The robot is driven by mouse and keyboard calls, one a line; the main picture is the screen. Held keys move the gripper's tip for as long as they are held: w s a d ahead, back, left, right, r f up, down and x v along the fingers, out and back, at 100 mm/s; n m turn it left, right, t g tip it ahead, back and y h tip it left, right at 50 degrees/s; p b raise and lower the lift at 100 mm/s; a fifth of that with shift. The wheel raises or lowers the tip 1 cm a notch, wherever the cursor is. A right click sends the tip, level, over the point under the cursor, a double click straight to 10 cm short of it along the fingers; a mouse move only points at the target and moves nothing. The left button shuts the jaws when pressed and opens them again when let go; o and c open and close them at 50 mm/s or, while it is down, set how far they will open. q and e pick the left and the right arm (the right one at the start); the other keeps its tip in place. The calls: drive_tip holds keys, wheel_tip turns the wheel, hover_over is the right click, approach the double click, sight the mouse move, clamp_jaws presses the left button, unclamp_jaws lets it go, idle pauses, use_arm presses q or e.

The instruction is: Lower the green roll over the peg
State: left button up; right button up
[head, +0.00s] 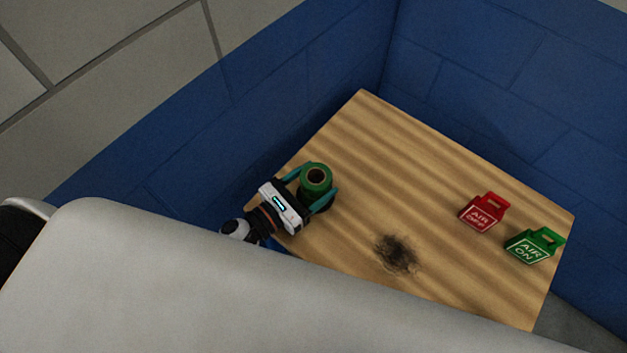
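The green roll (316,179) is at the left part of the wooden table, its round end with a brown core and dark centre facing up. My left gripper (318,186) comes in from the lower left, with its teal fingers on both sides of the roll. The fingers appear closed against it. I cannot tell whether the roll is on the table or raised. No peg shows; it may be hidden by the roll or the gripper. My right gripper is not in view.
A red AIR OFF tag (482,213) and a green AIR ON tag (535,245) are at the right of the wooden table (400,150). A dark smudge (397,253) marks its front middle. Blue walls (480,60) stand behind. A large pale surface covers the lower foreground.

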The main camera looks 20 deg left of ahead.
use_arm(q)
drive_tip(key=o, duration=0.3)
drive_tip(key=shift+s+a+f, duration=0.1)
drive_tip(key=shift+s+a, duration=0.05)
drive_tip(key=shift+s, duration=0.15)
drive_tip(key=b+v, duration=0.3)
drive_tip(key=v, duration=0.7)
drive_tip(key=shift+s+a, duration=0.4)
drive_tip(key=shift+s, duration=0.2)
